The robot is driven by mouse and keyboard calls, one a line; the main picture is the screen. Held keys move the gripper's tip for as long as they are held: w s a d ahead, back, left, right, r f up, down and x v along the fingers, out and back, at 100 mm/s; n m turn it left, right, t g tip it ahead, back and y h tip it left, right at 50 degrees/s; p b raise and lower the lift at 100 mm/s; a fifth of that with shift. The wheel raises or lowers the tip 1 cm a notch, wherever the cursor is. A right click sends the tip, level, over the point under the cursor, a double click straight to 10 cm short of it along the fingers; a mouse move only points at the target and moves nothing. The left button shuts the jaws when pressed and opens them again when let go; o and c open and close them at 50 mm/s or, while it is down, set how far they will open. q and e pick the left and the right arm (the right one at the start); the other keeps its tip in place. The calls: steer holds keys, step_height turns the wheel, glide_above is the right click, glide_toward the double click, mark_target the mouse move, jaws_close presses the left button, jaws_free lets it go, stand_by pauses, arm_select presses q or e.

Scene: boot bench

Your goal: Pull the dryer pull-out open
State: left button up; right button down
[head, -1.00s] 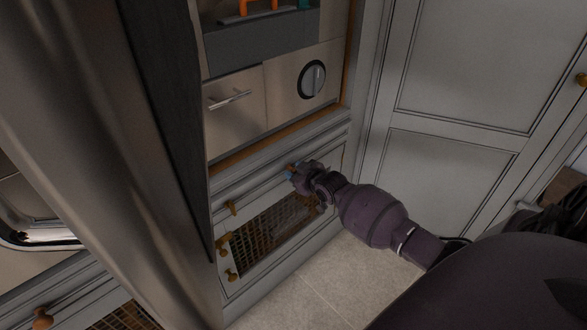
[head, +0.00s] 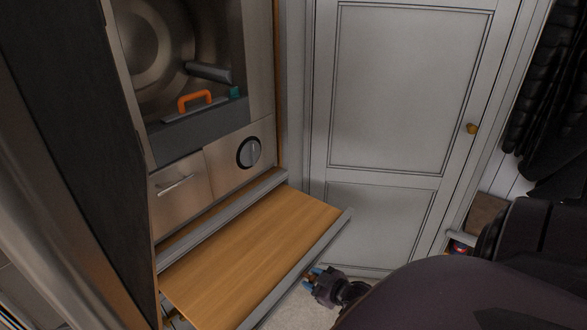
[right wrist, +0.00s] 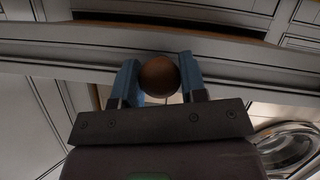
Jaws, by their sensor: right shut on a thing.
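The dryer pull-out (head: 245,245) is a flat wooden board with a grey front edge, and it stands well out from the cabinet below the dryer. My right gripper (head: 314,275) is at the front of the pull-out, near its right end. In the right wrist view the blue fingers of my right gripper (right wrist: 158,80) are shut on a round brown knob (right wrist: 159,76). The knob itself is hidden in the head view. My left gripper is not in view.
The dryer (head: 185,75) with a dial (head: 249,152) and a small drawer (head: 180,190) stands above the pull-out. A grey panelled door (head: 395,100) stands to the right. A strip of floor shows beside my gripper.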

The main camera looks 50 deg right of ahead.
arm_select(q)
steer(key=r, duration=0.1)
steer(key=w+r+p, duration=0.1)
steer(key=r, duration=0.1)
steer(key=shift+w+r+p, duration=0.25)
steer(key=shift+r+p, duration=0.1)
arm_select(e)
steer(key=s, duration=0.8)
steer(key=shift+d, duration=0.25)
steer(key=shift+f, duration=0.1)
steer(key=c, duration=0.7)
jaws_free()
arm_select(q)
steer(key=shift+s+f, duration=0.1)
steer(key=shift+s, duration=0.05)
arm_select(e)
steer(key=shift+o, duration=0.2)
steer(key=shift+w, duration=0.1)
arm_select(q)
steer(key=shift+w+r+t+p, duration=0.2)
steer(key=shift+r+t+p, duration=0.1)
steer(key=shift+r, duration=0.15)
arm_select(e)
steer(key=v, duration=1.1)
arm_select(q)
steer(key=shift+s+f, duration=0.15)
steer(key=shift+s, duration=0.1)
